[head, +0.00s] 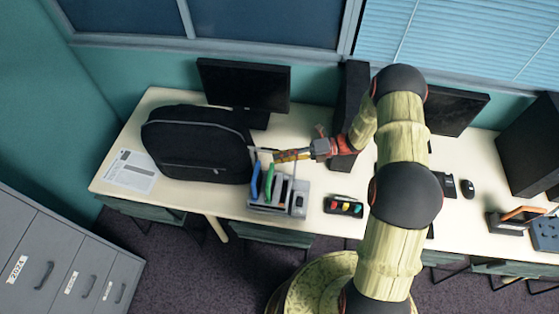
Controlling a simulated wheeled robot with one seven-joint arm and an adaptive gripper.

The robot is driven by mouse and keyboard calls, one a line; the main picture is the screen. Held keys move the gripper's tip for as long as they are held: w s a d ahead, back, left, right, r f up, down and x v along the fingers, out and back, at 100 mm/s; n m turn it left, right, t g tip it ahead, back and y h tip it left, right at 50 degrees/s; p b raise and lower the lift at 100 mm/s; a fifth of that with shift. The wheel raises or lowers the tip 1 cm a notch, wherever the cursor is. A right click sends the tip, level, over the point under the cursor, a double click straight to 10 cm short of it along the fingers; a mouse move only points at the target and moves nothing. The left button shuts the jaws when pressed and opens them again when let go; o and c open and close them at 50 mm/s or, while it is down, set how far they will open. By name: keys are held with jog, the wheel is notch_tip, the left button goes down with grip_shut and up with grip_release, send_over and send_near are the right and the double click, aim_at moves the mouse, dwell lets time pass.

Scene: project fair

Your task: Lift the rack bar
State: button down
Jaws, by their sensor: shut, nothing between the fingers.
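A grey rack (296,204) stands near the front edge of the desk, with upright slots. A blue item (255,180) and a green item (269,182) stand up at its left side. I cannot tell which part of the rack is its bar. My gripper (279,156) reaches in from the right, just above and behind the rack. Its fingers point left, shut and empty. I cannot tell whether they touch the rack's top.
A black backpack (196,145) stands close to the left of the rack. A tray with coloured pieces (343,206) lies to its right. A monitor (244,86) and a dark tower (348,108) stand behind. A paper sheet (130,171) lies at the left.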

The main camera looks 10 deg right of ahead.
jog(key=shift+w+d+r+p, duration=0.1)
jog(key=shift+w+d+r, duration=0.25)
jog(key=shift+w, duration=0.4)
jog(key=shift+w+d+r+p, duration=0.2)
jog(key=shift+w+r, duration=0.25)
jog(key=shift+w, duration=0.25)
jog(key=shift+w+d+r+p, duration=0.1)
jog(key=shift+w+d+r, duration=0.25)
jog(key=shift+w, duration=0.4)
jog(key=shift+a, duration=0.1)
jog(key=shift+r, duration=0.1)
jog(key=s+a+r+p, duration=0.1)
jog(key=s+r+p, duration=0.1)
jog(key=s+p, duration=0.15)
jog(key=d+f+b, duration=0.2)
jog(key=d+b, duration=0.1)
jog(key=d, duration=0.6)
jog(key=shift+d, duration=0.35)
jog(key=shift+s, duration=0.1)
